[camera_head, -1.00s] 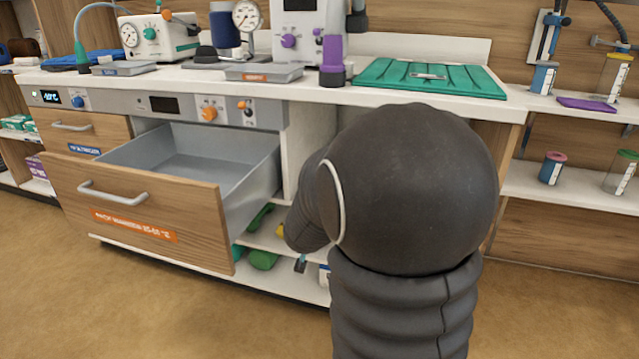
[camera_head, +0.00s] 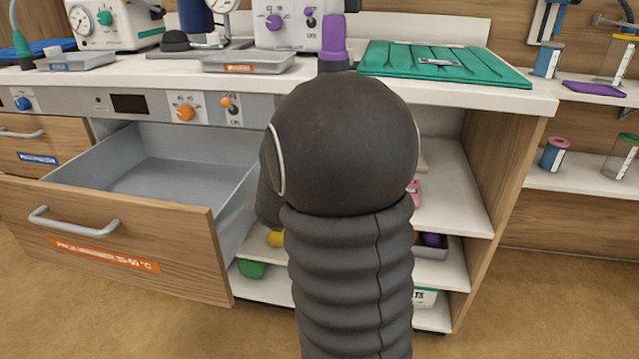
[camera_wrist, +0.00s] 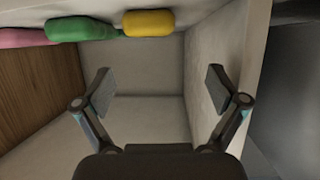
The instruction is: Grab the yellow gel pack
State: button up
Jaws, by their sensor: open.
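The yellow gel pack (camera_wrist: 148,23) shows at the top of the wrist view, at the right end of a row with a green pack and a pink pack. In the head view a small yellow piece (camera_head: 276,238) shows low in the cabinet beside my arm, mostly hidden. My gripper (camera_wrist: 159,85) is open and empty, with its fingers wide apart inside the cabinet. The yellow pack lies beyond the fingertips and apart from them. In the head view my arm hides the gripper.
A green pack (camera_wrist: 83,28) touches or nearly touches the yellow one, and a pink pack (camera_wrist: 22,38) lies left of it. An open empty drawer (camera_head: 170,185) juts out left of my arm. Cabinet walls stand close on both sides of my gripper. The counter (camera_head: 330,82) overhangs the shelves.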

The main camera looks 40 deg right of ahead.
jog(key=x, duration=0.6)
jog(key=shift+s+d+f+b, duration=0.1)
jog(key=shift+s+d+b, duration=0.15)
jog(key=shift+b, duration=0.1)
jog(key=x, duration=0.2)
jog(key=b+x, duration=0.1)
jog(key=x, duration=0.1)
jog(key=shift+s+d+f, duration=0.15)
jog(key=shift+d+f, duration=0.15)
jog(key=shift+d, duration=0.05)
jog(key=shift+w+d+f, duration=0.1)
jog(key=shift+w+d, duration=0.15)
jog(key=shift+d, duration=0.05)
jog(key=c, duration=1.4)
